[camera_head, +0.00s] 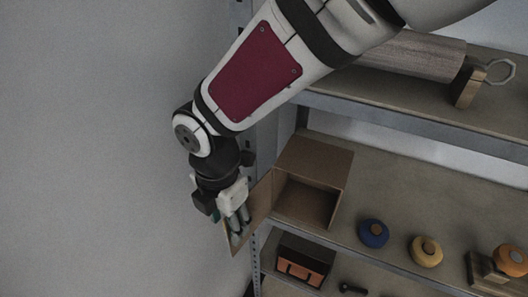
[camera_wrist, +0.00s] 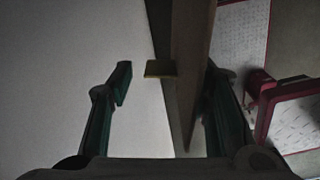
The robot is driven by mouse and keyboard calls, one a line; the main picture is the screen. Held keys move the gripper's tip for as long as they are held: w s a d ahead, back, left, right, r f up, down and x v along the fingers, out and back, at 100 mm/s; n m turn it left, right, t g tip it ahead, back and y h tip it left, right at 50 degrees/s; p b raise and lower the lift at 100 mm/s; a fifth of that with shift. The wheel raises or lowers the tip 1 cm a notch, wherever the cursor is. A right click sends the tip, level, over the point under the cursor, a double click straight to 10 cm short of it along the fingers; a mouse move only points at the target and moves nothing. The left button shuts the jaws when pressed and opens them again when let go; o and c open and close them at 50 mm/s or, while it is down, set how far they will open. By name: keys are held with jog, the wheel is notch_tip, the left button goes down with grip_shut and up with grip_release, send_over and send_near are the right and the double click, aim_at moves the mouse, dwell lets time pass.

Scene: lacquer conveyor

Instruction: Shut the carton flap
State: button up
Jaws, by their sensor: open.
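The brown carton (camera_head: 318,170) sits on the middle shelf with its front open. Its flap (camera_head: 262,200) is swung out to the left, away from the opening. My gripper (camera_head: 239,222) is at the flap's outer part and covers some of it. In the wrist view, my gripper's fingers (camera_wrist: 168,82) are spread apart. The flap, seen nearly edge-on (camera_wrist: 194,60), shows between them, closer to the right finger. I cannot tell whether that finger touches it. A small yellowish tab (camera_wrist: 160,69) lies left of the flap.
A blue round object (camera_head: 373,233), a yellow one (camera_head: 426,251) and an orange one (camera_head: 512,259) stand right of the carton. A dark box with orange (camera_head: 301,266) is on the shelf below. A shelf (camera_head: 420,112) runs above. Plain wall fills the left.

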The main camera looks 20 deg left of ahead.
jog(key=shift+f, duration=0.8)
jog(key=shift+c, duration=0.6)
grip_shut()
